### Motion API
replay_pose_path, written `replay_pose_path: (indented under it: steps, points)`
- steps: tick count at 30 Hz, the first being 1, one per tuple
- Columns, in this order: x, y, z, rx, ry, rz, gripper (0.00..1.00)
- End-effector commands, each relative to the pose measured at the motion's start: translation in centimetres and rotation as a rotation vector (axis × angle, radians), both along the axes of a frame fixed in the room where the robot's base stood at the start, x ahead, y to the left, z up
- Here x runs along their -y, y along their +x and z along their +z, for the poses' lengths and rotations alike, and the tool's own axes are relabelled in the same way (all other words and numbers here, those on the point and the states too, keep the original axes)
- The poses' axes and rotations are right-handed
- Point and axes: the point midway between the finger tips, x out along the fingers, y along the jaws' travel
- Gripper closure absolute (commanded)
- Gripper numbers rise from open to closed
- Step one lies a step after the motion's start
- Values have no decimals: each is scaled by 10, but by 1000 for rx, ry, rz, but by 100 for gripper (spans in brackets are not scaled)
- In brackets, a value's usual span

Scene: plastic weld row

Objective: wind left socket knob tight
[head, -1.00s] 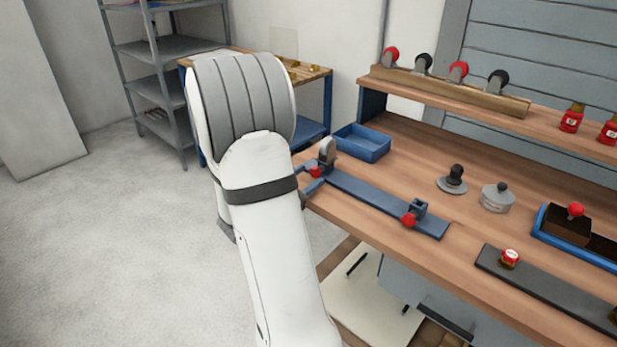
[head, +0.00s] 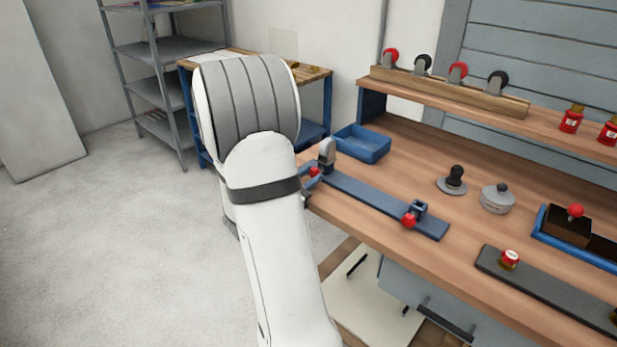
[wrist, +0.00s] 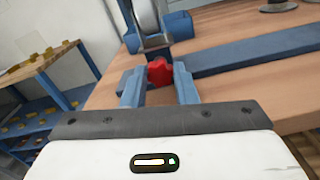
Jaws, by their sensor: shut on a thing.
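The left socket's red knob (wrist: 160,72) sits between the two blue fingers of my gripper (wrist: 159,88) in the wrist view, and the gripper is shut on it. In the head view this knob (head: 314,171) shows at the left end of a blue bar (head: 375,201), beside my arm, which hides most of the gripper. A grey disc-like part (head: 327,150) stands upright in the left socket, and its lower part shows in the wrist view (wrist: 147,16). I cannot tell how tight the knob is.
A right socket with a red knob (head: 409,220) is at the bar's other end. A blue tray (head: 362,143) stands behind the bar. A black-knobbed part (head: 454,180) and a grey lidded pot (head: 497,198) stand to the right. Open floor lies left.

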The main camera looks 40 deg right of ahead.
Motion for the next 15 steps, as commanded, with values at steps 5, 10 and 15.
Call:
replay_pose_path:
  steps: [5, 10, 15]
  points:
    - [0, 0, -4, 50, 4, 2, 97]
    - [0, 0, -8, 206, 11, 1, 97]
    - [0, 0, -6, 342, 20, 2, 97]
